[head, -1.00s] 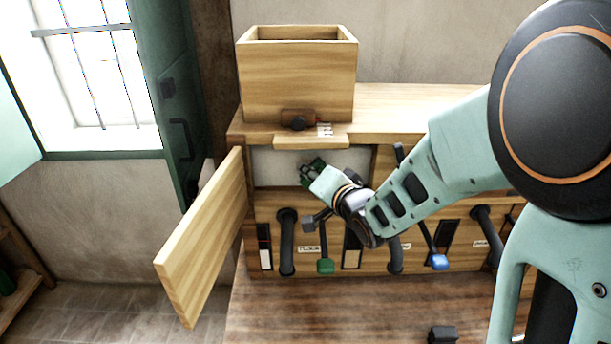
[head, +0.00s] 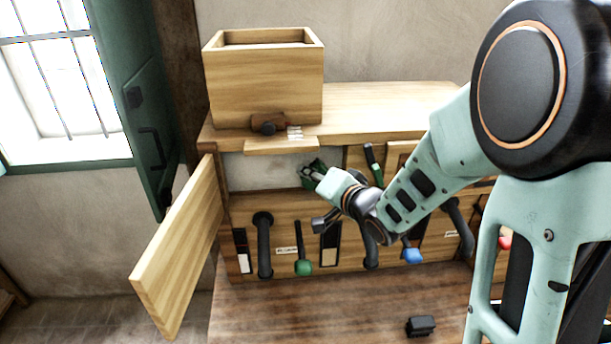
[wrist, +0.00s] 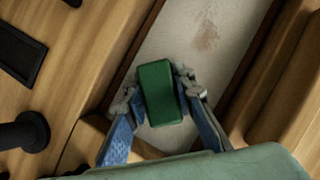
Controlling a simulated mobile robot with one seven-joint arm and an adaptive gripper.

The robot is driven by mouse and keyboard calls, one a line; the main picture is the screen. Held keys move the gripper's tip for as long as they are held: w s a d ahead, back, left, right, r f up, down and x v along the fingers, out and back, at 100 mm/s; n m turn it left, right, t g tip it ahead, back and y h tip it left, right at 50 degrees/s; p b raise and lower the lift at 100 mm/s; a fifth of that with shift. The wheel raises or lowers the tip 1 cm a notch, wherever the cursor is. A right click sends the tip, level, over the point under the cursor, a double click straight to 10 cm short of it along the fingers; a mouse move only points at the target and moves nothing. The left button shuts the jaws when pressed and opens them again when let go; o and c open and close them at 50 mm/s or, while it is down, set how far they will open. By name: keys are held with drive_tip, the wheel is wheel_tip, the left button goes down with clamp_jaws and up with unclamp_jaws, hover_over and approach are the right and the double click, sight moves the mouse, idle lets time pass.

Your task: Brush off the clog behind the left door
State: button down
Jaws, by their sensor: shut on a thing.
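The left door (head: 178,250) is a wooden panel that stands swung open to the left of the cabinet. Behind it is a shallow opening with a pale screen (head: 262,168), which also shows in the wrist view (wrist: 180,45). A faint brownish smear (wrist: 205,38) marks the screen, beyond the gripper's tip. My gripper (head: 313,171) is at the right part of the opening. It is shut on a green block-shaped brush (wrist: 158,92), with one finger on each long side. The brush's underside is hidden, so I cannot tell if it touches the screen.
A wooden hopper box (head: 262,85) stands on the cabinet top above the opening. Below are black bar handles (head: 264,245), a green-ended lever (head: 303,266) and a blue-ended lever (head: 411,255). A small black block (head: 421,326) lies on the brown surface in front.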

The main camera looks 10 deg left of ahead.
sight(276, 174)
drive_tip(key=shift+s+a+b, duration=0.25)
drive_tip(key=shift+a+b, duration=0.25)
drive_tip(key=shift+a, duration=0.5)
drive_tip(key=shift+s+a+b, duration=0.2)
drive_tip(key=shift+a+b, duration=0.25)
drive_tip(key=shift+a, duration=0.55)
drive_tip(key=shift+s+a+r+b, duration=0.15)
drive_tip(key=shift+a+b, duration=0.25)
drive_tip(key=shift+a, duration=0.35)
drive_tip(key=shift+s+a+f+b, duration=0.15)
drive_tip(key=shift+a+b, duration=0.25)
drive_tip(key=shift+a, duration=0.3)
